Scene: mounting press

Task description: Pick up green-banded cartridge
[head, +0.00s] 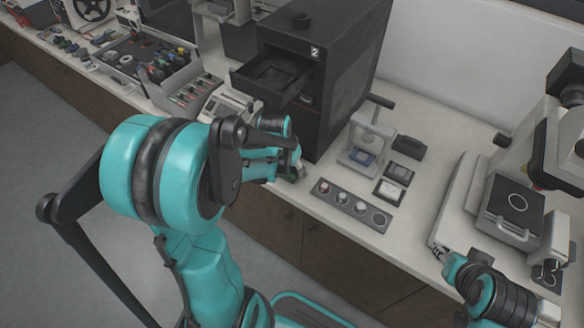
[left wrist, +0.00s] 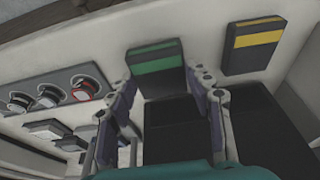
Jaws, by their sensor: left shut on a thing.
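The green-banded cartridge (left wrist: 157,60) is a dark block with a wide green stripe, seen in the left wrist view between the fingertips of my left gripper (left wrist: 165,82). The gripper is shut on it, one finger on each side. In the head view my left gripper (head: 291,166) is at the front edge of the counter, beside the black oven, and my arm hides much of that spot. My right gripper (head: 452,262) is at the lower right, near the grey-white machine; its finger opening is too small to judge.
A yellow-banded cartridge (left wrist: 252,46) lies right of the green one. A dark strip with several round pieces (head: 350,205) lies on the counter. The black oven (head: 322,85) has its drawer (head: 273,78) pulled out. A small stand (head: 368,148) is behind the strip.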

